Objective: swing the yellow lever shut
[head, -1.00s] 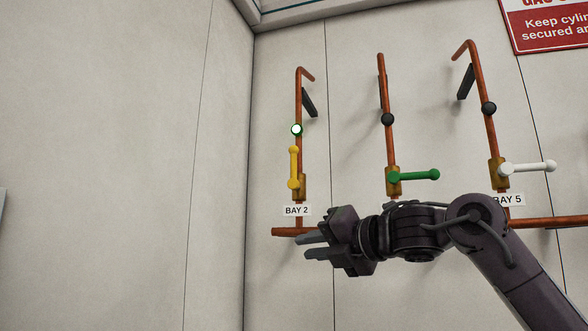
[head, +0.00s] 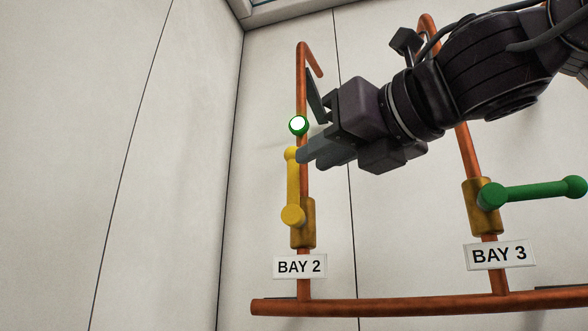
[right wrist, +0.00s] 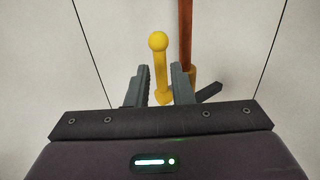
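The yellow lever (head: 292,184) stands upright, in line with the copper pipe above the BAY 2 sign, its pivot at the bottom on a brass valve body (head: 309,226). My right gripper (head: 310,157) reaches in from the right, its fingers at the lever's upper ball end. In the right wrist view the yellow lever (right wrist: 160,70) shows in the gap between the two spread fingers of my right gripper (right wrist: 160,78). Nothing is clamped, and contact cannot be told. My left gripper is out of view.
A round lamp (head: 298,125), white with a green rim, sits just above the lever. A green lever (head: 535,191) points right above the BAY 3 sign (head: 500,254). A horizontal copper pipe (head: 400,306) runs below. The wall left of BAY 2 is bare.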

